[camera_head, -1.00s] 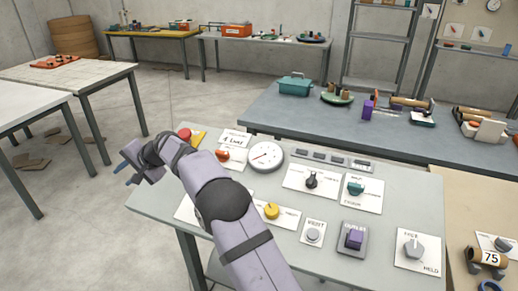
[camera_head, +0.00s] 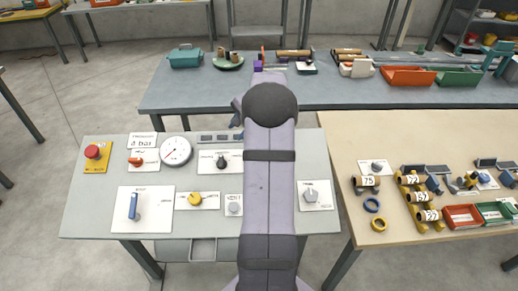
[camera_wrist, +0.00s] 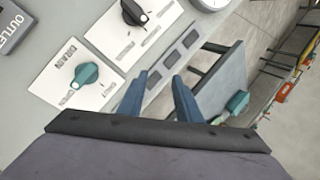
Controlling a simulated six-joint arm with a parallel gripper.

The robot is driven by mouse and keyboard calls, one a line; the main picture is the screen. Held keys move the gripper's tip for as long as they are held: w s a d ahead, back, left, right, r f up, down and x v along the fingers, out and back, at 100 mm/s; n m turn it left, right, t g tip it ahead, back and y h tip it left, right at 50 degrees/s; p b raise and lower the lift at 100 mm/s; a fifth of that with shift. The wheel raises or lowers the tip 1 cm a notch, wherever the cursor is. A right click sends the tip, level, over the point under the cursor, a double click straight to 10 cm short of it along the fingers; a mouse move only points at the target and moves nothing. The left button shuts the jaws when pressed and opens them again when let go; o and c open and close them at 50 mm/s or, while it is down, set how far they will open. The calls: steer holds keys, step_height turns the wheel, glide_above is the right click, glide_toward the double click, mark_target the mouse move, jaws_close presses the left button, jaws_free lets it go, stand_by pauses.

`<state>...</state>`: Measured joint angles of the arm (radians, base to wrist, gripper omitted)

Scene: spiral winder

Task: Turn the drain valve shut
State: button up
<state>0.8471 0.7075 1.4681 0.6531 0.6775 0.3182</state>
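The drain valve is a teal knob (camera_wrist: 86,75) on a white plate marked DRAIN (camera_wrist: 65,72), at the left of the wrist view. In the head view the gripper is mostly hidden behind the arm.
A black knob (camera_wrist: 134,12) sits on the plate beside the drain plate. The OUTLET plate (camera_wrist: 14,24) lies on the other side. The panel also holds a red button (camera_head: 92,151), a gauge (camera_head: 176,150), a blue lever (camera_head: 133,206) and a yellow knob (camera_head: 195,197).

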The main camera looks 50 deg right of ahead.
steer(key=s+m+y+p, duration=0.1)
steer(key=s+m, duration=0.7)
steer(key=s, duration=0.6)
steer(key=shift+g, duration=0.3)
steer(key=shift+d+p+x, duration=0.2)
steer(key=shift+p+x, duration=0.65)
steer(key=shift+x, duration=0.95)
steer(key=shift+d+p+x, duration=0.25)
steer(key=shift+p+x, duration=0.55)
steer(key=shift+x, duration=0.95)
steer(key=shift+w, duration=0.2)
steer(key=shift+r, duration=0.1)
jaws_close()
